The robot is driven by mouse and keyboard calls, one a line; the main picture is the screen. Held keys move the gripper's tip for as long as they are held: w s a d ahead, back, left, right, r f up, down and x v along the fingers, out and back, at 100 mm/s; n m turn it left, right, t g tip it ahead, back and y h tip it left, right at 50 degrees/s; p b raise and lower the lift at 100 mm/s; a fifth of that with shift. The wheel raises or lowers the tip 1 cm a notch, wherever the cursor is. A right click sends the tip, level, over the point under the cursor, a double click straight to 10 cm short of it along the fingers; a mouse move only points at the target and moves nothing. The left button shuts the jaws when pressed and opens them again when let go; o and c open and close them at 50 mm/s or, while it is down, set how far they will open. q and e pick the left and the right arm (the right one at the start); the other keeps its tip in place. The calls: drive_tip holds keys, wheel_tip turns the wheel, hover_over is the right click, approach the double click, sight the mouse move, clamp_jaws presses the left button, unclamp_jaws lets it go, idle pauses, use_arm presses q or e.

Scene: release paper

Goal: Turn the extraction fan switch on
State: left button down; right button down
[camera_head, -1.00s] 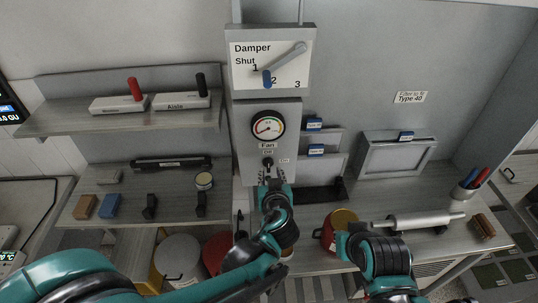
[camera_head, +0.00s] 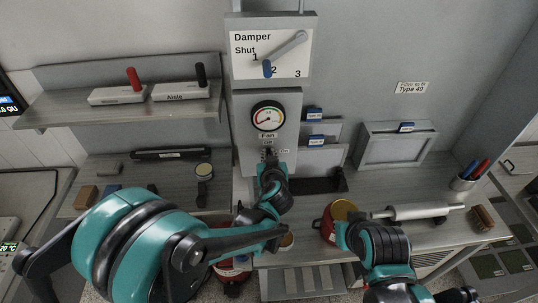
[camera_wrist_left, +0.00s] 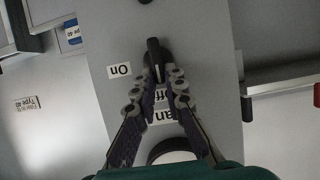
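The fan switch is a dark lever (camera_wrist_left: 153,50) on a grey panel (camera_wrist_left: 205,35) in the left wrist view. Its handle extends toward the "Off" label (camera_wrist_left: 160,95), with the "On" label (camera_wrist_left: 119,70) to one side. My left gripper (camera_wrist_left: 163,78) is at the lever, with its narrow-set fingertips beside the handle's end. I cannot tell whether they press on it. In the head view, the left gripper (camera_head: 269,158) covers most of the switch, below the "Fan" label (camera_head: 267,136).
A round gauge (camera_head: 268,116) sits above the switch, and a damper board (camera_head: 271,54) above that. Shelves with small items flank the panel. A red can (camera_head: 328,228) and a metal cylinder (camera_head: 415,212) are at right on the bench (camera_head: 365,192).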

use_arm(q)
drive_tip(key=shift+d, duration=0.1)
idle(0.3)
drive_tip(key=shift+w+d+f+m+t+y+b, duration=0.1)
drive_tip(key=shift+d+f+m+t+y+b, duration=0.35)
drive_tip(key=shift+m+y+b, duration=1.35)
drive_tip(key=shift+s+d+f+m+t+y+b, duration=0.1)
drive_tip(key=shift+d+f+m+t+y+b, duration=0.4)
drive_tip(key=shift+m+b, duration=2.65)
drive_tip(key=shift+w+d+f+m+t+y+b, duration=0.1)
drive_tip(key=shift+d+f+m+t+y+b, duration=0.2)
drive_tip(key=shift+m+y+b, duration=2)
drive_tip(key=shift+n+h+b, duration=0.35)
drive_tip(key=shift+h+b, duration=0.45)
drive_tip(key=shift+h, duration=0.3)
drive_tip(key=c, duration=1.6)
unclamp_jaws()
